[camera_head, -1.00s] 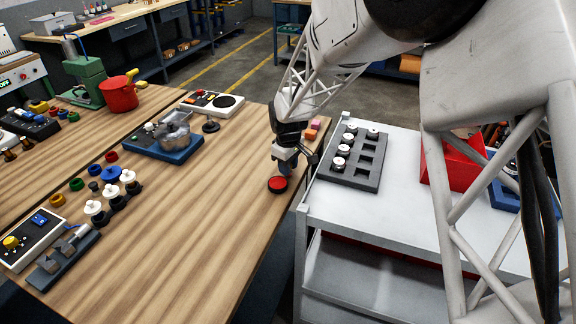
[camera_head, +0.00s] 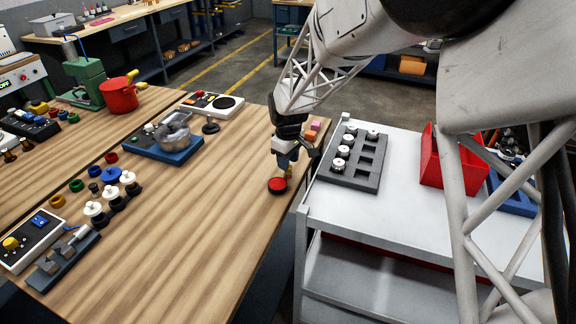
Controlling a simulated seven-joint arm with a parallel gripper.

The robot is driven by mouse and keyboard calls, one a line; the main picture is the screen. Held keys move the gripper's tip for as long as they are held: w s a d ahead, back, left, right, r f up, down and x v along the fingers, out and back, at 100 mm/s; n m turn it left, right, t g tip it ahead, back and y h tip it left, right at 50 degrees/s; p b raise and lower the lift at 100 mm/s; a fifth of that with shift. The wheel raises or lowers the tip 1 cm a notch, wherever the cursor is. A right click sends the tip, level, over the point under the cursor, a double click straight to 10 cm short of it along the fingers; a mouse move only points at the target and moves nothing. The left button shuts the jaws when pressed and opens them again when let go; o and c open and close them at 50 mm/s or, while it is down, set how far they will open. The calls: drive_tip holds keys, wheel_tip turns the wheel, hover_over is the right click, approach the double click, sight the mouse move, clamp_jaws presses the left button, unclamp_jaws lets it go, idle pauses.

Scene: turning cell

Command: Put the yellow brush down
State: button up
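My gripper (camera_head: 285,158) points down over the right edge of the wooden workbench (camera_head: 190,240), just behind a round red-topped piece (camera_head: 277,185). A small yellowish thing (camera_head: 289,172), possibly the yellow brush, shows just below the fingers and behind the red-topped piece. Most of it is hidden, so its shape is unclear. I cannot tell whether the fingers still touch it or whether they are open or shut.
Orange and pink blocks (camera_head: 313,129) lie behind my gripper. A grey cart (camera_head: 400,208) to the right bears a dark slotted tray (camera_head: 341,177) and a red bin (camera_head: 430,172). A blue-based device with a metal bowl (camera_head: 172,150) stands left. The bench's front middle is clear.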

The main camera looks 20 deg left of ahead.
wheel_tip(320, 180, up, 9)
idle(0.4)
idle(0.7)
drive_tip(key=shift+r, duration=0.1)
drive_tip(key=s+d+r+m, duration=0.2)
drive_tip(key=s+d+r, duration=0.15)
drive_tip(key=d, duration=0.55)
drive_tip(key=s+d+r+m+t, duration=0.1)
drive_tip(key=s+d+r+m, duration=0.25)
drive_tip(key=d, duration=0.55)
drive_tip(key=s+d+r+m, duration=0.2)
drive_tip(key=s+d+r, duration=0.15)
drive_tip(key=d, duration=0.55)
drive_tip(key=s+d+m+t, duration=0.1)
drive_tip(key=s+d+m, duration=0.6)
drive_tip(key=s+d, duration=1.1)
drive_tip(key=s+f, duration=0.1)
drive_tip(key=s, duration=0.3)
drive_tip(key=shift+d+m+t, duration=0.3)
drive_tip(key=shift+d+m, duration=0.05)
drive_tip(key=shift+d, duration=0.05)
